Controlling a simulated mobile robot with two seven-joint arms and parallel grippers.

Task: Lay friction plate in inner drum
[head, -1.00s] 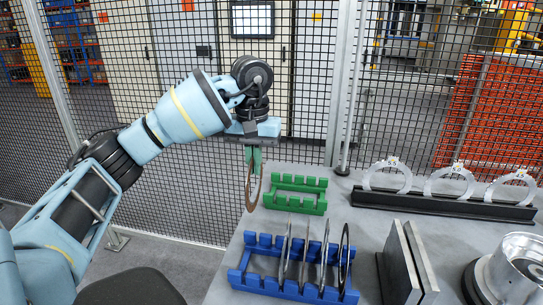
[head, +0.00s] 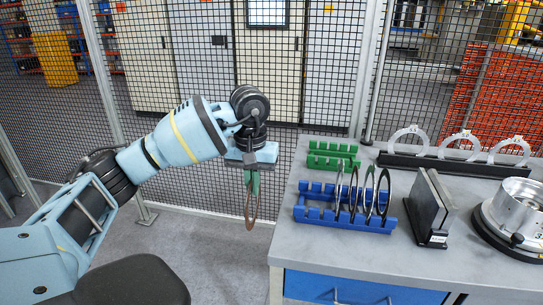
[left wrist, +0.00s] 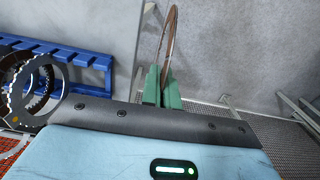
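My left gripper (head: 252,182) has green fingers shut on a thin brown friction plate (head: 248,216), which hangs upright, nearly edge-on. It is off the left side of the table, with floor and fence behind it. In the left wrist view the green fingers (left wrist: 162,88) pinch the plate's rim (left wrist: 172,32). The silver inner drum (head: 519,203) sits on a dark round base at the right edge of the head view, far to the right of the gripper and partly cut off. My right gripper is not in view.
A blue rack (head: 316,215) on the grey table (head: 375,255) holds several upright plates. Behind it stands an empty green rack (head: 331,150). Dark upright slabs (head: 430,208) stand between the blue rack and drum. A black stand (head: 440,163) holds three pale rings at the back.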

